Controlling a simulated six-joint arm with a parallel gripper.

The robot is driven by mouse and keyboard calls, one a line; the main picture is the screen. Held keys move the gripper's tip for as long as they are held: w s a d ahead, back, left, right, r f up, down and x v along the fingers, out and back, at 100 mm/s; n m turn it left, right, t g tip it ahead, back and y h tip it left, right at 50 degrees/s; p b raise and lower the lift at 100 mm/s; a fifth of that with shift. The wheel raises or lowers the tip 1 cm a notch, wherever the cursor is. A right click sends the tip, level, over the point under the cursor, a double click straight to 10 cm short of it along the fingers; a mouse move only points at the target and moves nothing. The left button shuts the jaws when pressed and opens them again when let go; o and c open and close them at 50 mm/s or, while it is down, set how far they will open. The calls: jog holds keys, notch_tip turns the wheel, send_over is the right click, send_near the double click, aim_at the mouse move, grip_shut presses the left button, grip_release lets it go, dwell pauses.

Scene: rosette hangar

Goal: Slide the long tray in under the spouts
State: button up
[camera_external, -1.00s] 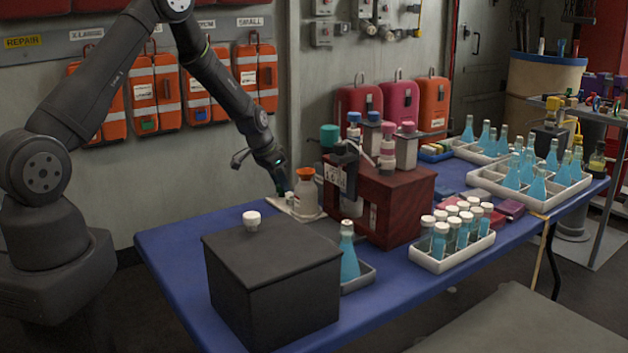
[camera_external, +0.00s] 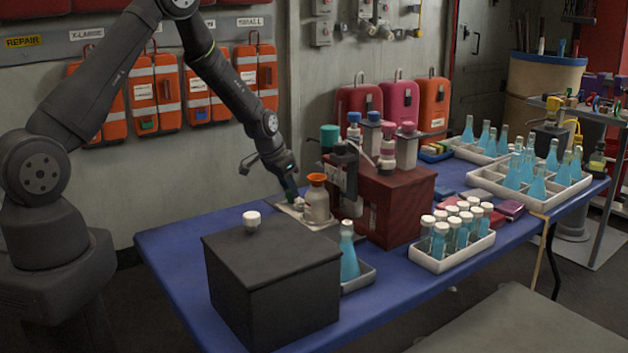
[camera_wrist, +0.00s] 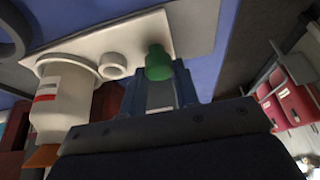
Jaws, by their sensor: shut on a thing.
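The long pale tray (camera_external: 287,207) lies on the blue table, left of the dark red stand (camera_external: 402,205); it also shows in the wrist view (camera_wrist: 140,38). A white bottle with an orange top (camera_external: 317,203) stands on it; the wrist view shows the bottle (camera_wrist: 62,105) beside a small white ring (camera_wrist: 112,66). My gripper (camera_external: 291,196) is at the tray's left end. In the wrist view my gripper (camera_wrist: 157,88) is shut on the green knob (camera_wrist: 158,62) of the tray. Pump bottles (camera_external: 388,150) with spouts top the stand; the spouts' exact ends are unclear.
A rack of capped bottles (camera_external: 455,255) is right of the stand. The table's left end is clear.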

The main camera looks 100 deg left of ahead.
jog(key=shift+w+d, duration=3.15)
jog(key=o, duration=0.7)
jog(key=shift+o, duration=0.2)
notch_tip(320, 180, up, 7)
notch_tip(320, 180, down, 7)
jog(key=shift+f, duration=0.1)
jog(key=shift+s+a, duration=0.35)
